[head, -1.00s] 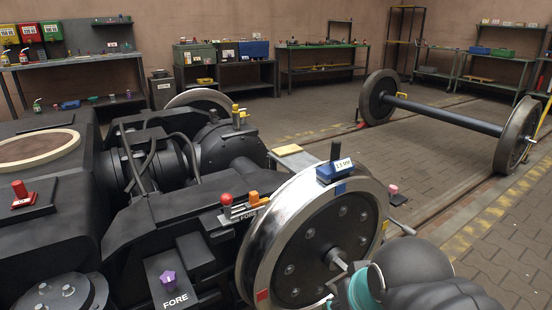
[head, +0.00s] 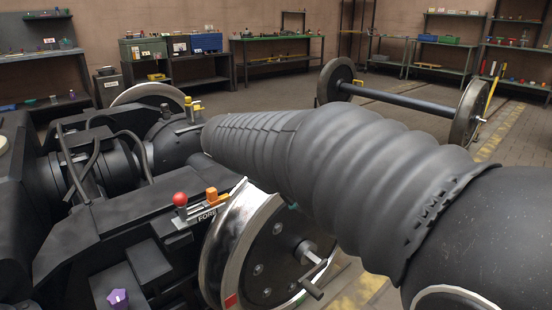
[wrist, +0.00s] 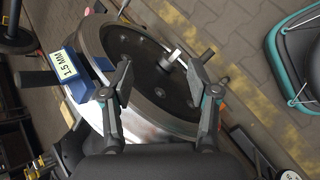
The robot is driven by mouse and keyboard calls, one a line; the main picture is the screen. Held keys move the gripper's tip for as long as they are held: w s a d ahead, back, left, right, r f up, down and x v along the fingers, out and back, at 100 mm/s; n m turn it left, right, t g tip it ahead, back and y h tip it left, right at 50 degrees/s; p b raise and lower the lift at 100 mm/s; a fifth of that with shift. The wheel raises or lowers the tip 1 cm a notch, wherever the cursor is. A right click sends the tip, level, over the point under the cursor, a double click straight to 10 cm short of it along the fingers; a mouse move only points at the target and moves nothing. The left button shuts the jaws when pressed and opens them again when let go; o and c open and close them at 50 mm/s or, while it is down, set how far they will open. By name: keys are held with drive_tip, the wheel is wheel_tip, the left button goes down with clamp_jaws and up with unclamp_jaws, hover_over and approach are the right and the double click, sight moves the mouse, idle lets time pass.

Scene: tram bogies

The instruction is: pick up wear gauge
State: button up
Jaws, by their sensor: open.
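The wear gauge (wrist: 83,84) is a blue block with a "1.5 MM" label and a black handle. In the wrist view it sits on the rim of the bogie wheel (wrist: 140,75), left of my gripper (wrist: 161,82). My gripper is open and empty, with its fingers in front of the wheel face. The gauge lies outside the jaws, close beside the left finger; I cannot tell whether they touch. In the head view my arm hides the gauge and the gripper, while part of the wheel (head: 275,255) shows.
A red-knobbed lever (head: 180,199) and an orange knob (head: 211,194) stand beside the wheel on the dark bogie frame. A purple knob (head: 118,298) is nearer. A loose wheelset (head: 405,103) stands behind on the floor. In the wrist view a teal-edged dark seat-like object (wrist: 297,55) is at right.

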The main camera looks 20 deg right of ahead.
drive_tip(key=w+a+r+n+t+h+b, duration=0.15)
drive_tip(key=w+n+h, duration=0.3)
drive_tip(key=w, duration=0.55)
drive_tip(key=w+a+r+n+g+h+b, duration=0.15)
drive_tip(key=w+n+h, duration=0.3)
drive_tip(key=w, duration=0.45)
drive_tip(key=shift+m+t, duration=0.4)
drive_tip(key=shift+t, duration=0.1)
drive_tip(key=d, duration=0.2)
drive_tip(key=w+d+b, duration=0.1)
drive_tip(key=d, duration=0.4)
drive_tip(key=shift+w+d+f, duration=0.3)
drive_tip(key=shift+d+f, duration=0.05)
drive_tip(key=shift+d, duration=0.05)
drive_tip(key=shift+w+d+f+b, duration=0.1)
drive_tip(key=shift+w+d+b, duration=0.15)
drive_tip(key=shift+d, duration=0.6)
drive_tip(key=shift+w+d+r+b, duration=0.15)
drive_tip(key=shift+d+b, duration=0.1)
drive_tip(key=shift+d, duration=0.55)
drive_tip(key=shift+w+d+f+b, duration=0.15)
drive_tip(key=shift+w+d+b, duration=0.1)
drive_tip(key=shift+d, duration=0.6)
clamp_jaws()
